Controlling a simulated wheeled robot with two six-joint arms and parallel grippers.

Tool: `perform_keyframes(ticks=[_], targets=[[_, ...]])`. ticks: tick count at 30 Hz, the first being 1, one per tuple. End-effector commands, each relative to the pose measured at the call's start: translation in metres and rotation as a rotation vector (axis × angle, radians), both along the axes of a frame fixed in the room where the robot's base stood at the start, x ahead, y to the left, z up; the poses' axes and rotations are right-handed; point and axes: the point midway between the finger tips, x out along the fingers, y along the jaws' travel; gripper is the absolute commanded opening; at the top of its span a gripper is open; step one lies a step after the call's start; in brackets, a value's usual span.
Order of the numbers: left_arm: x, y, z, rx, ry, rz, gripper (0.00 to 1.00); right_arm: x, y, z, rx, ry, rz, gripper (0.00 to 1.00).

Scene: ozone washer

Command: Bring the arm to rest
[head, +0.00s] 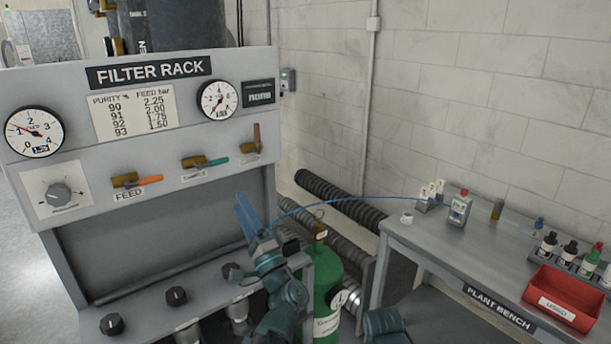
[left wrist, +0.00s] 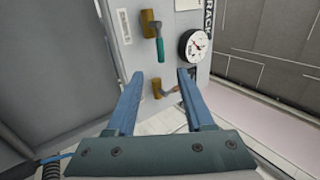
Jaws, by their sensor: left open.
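My left gripper (head: 247,218) is raised in front of the filter rack (head: 90,235), below its valve handles, with its blue fingers pointing up. In the left wrist view its two fingers (left wrist: 158,82) stand apart with nothing between them. Beyond them are the teal-handled valve (left wrist: 160,42), an orange-brown valve handle (left wrist: 165,90) and a gauge (left wrist: 195,44). A teal part of my other arm (head: 385,325) shows at the bottom of the head view; its gripper is not visible.
A green cylinder (head: 326,275) stands close to the right of my left arm. The plant bench (head: 440,250) is at the right, with a red bin (head: 565,295), bottles and a handheld meter (head: 460,210). Ribbed hoses (head: 340,200) run along the wall. A thin blue line runs from near my gripper to the bench.

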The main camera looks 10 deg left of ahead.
Motion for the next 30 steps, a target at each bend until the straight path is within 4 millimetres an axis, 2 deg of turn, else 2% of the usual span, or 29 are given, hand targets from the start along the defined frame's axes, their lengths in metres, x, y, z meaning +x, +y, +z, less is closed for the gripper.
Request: perform_keyframes(ticks=[2,5,8,11,14,17,20,24,27,30], targets=[[-0.001,0.001,-0.003,-0.021,0.000,0.004,0.53,0.000,0.000,0.000,0.000,0.000,0.000,0.50],[-0.003,0.008,-0.018,-0.117,0.002,0.021,0.53,0.000,0.000,0.000,0.000,0.000,0.000,0.50],[-0.008,0.017,-0.049,-0.293,0.018,0.054,0.53,0.000,0.000,0.000,0.000,0.000,0.000,0.50],[-0.015,0.019,-0.092,-0.504,0.060,0.099,0.53,0.000,0.000,0.000,0.000,0.000,0.000,0.50],[-0.023,0.011,-0.140,-0.713,0.129,0.143,0.53,0.000,0.000,0.000,0.000,0.000,0.000,0.50],[-0.033,-0.008,-0.189,-0.917,0.222,0.185,0.53,0.000,0.000,0.000,0.000,0.000,0.000,0.50],[-0.047,-0.038,-0.235,-1.115,0.340,0.223,0.53,0.000,0.000,0.000,0.000,0.000,0.000,0.50],[-0.073,-0.096,-0.290,-1.373,0.543,0.265,0.53,0.000,0.000,0.000,0.000,0.000,0.000,0.50],[-0.095,-0.140,-0.316,-1.527,0.695,0.285,0.53,0.000,0.000,0.000,0.000,0.000,0.000,0.50],[-0.115,-0.178,-0.331,-1.646,0.832,0.295,0.53,0.000,0.000,0.000,0.000,0.000,0.000,0.50]])
